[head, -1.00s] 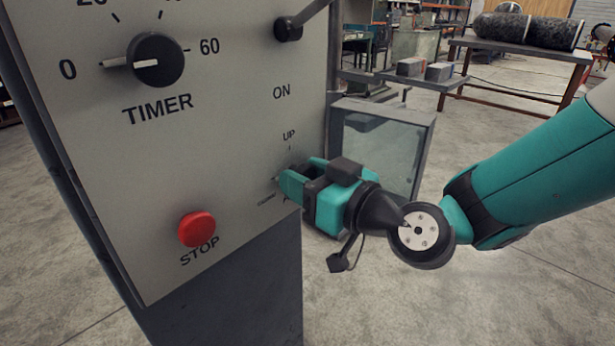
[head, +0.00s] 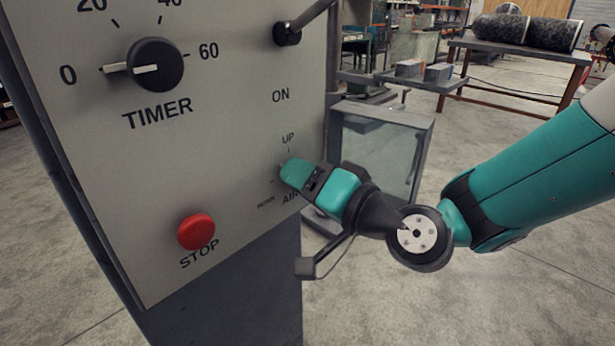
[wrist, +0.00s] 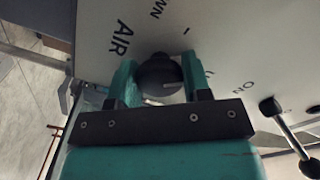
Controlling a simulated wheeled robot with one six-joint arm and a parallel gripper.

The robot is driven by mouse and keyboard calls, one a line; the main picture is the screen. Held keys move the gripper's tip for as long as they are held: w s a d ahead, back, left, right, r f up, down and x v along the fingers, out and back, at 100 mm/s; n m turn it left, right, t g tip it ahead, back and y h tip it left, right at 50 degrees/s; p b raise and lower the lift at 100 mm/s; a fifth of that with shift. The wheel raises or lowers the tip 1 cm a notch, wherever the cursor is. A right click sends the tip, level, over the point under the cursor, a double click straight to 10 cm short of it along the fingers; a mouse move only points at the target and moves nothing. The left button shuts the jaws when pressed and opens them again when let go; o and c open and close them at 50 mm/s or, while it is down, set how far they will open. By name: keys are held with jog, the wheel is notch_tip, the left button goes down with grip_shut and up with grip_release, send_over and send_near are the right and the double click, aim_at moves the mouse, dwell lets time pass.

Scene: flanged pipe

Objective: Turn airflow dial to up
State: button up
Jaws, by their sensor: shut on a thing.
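My gripper (head: 291,172) reaches the grey panel (head: 235,130) just below the UP label (head: 288,139). In the wrist view its two teal fingers stand on either side of the round dark airflow dial (wrist: 158,72), shut on it. The dial's white mark points to the right in that view, towards the side where the ON label is. A label by the right finger is mostly hidden. The AIR label (wrist: 122,38) and part of the DOWN label show on the other sides. In the head view my gripper hides the dial and part of AIR.
The timer knob (head: 155,65) is at the panel's upper left and the red STOP button (head: 196,232) at its lower left. A lever (head: 287,34) sticks out near the top right. A glass-sided box (head: 380,150) stands just behind my gripper. Open floor lies to the right.

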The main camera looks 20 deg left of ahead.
jog(key=m+p, duration=0.1)
jog(key=m, duration=0.3)
jog(key=shift+a+r, duration=0.1)
jog(key=shift+r, duration=0.05)
jog(key=shift+m+p, duration=0.75)
jog(key=shift+m, duration=1.05)
jog(key=o, duration=0.9)
jog(key=shift+s+a, duration=0.1)
